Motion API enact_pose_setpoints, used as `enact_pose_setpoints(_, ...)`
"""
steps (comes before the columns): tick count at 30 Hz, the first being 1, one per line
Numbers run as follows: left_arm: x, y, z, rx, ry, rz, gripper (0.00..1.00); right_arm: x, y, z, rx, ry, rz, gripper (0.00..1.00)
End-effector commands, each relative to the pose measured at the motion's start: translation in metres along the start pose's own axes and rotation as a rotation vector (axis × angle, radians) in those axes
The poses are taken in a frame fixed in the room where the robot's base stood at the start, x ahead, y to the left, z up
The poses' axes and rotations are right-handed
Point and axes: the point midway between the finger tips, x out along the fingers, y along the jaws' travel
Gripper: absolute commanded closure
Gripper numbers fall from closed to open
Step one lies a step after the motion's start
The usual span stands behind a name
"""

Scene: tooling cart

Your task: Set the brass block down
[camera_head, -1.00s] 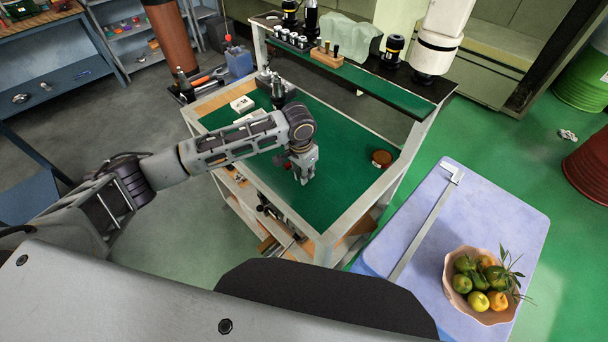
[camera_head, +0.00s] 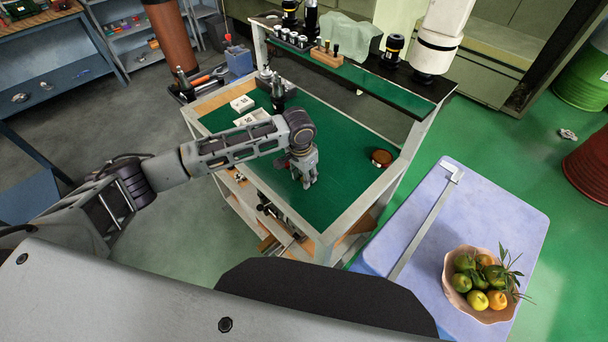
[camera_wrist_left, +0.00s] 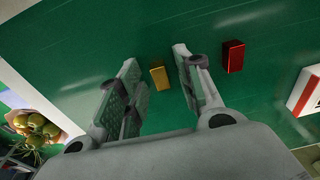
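The brass block (camera_wrist_left: 159,77) shows in the left wrist view as a small gold block on the green mat (camera_wrist_left: 110,25). My left gripper (camera_wrist_left: 154,62) is open, with one finger on each side of the block and a visible gap to both. In the head view my left gripper (camera_head: 307,183) is low over the cart's green top (camera_head: 335,190), and I cannot make out the brass block there. My right gripper is in neither view.
A red block (camera_wrist_left: 233,56) lies just right of the fingers in the wrist view. White boxes (camera_head: 243,104) stand farther back on the cart, and a round brown object (camera_head: 381,158) sits at its right. A fruit bowl (camera_head: 482,316) stands on the lilac table (camera_head: 500,215).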

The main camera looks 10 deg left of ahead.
Motion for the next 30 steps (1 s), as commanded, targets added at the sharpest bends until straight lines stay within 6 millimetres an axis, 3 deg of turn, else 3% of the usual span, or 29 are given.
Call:
enact_pose_setpoints(11,-0.012,-0.001,-0.001,0.0,0.001,0.0,0.65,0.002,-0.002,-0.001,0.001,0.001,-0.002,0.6)
enact_pose_setpoints(30,-0.1,0.0,-0.001,0.0,0.002,0.0,0.65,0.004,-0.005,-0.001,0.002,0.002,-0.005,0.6)
